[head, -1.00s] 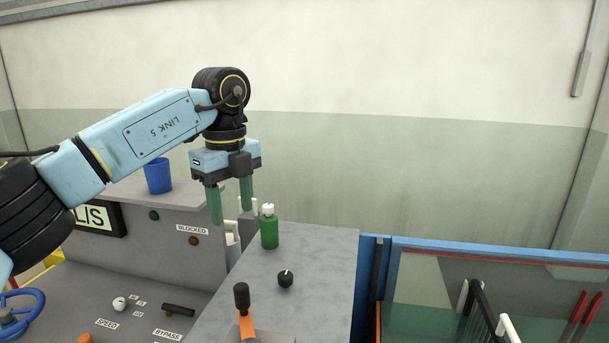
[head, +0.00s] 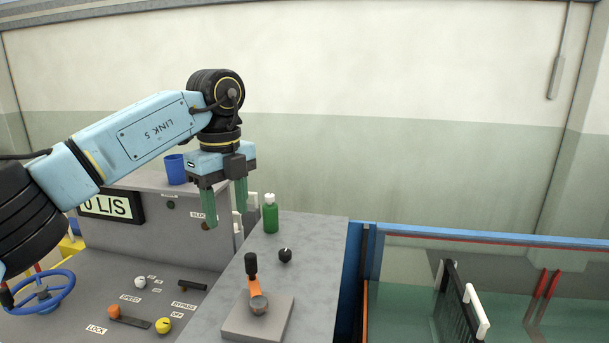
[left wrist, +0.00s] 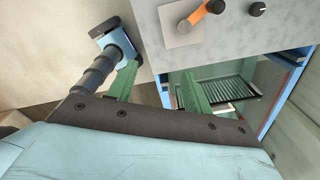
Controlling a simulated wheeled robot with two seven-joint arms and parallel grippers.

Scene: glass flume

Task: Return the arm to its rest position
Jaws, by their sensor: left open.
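My left gripper (head: 225,216) shows in the head view with its two green fingers pointing down. It is open and nothing shows between the fingers. It hangs in front of the grey console, left of a green bottle (head: 270,217) with a white cap and apart from it in the picture. My left arm comes in from the left, bent at the elbow, with the link marked LINK 5 (head: 155,128). In the left wrist view the open green fingers (left wrist: 160,88) stand wide apart.
A blue cup (head: 175,169) stands on the console top behind my arm. An orange lever (head: 257,295) with a black grip and a black knob (head: 285,255) are on the grey counter (head: 315,260). A blue handwheel (head: 40,292) is lower left. The glass flume (head: 500,238) is at right.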

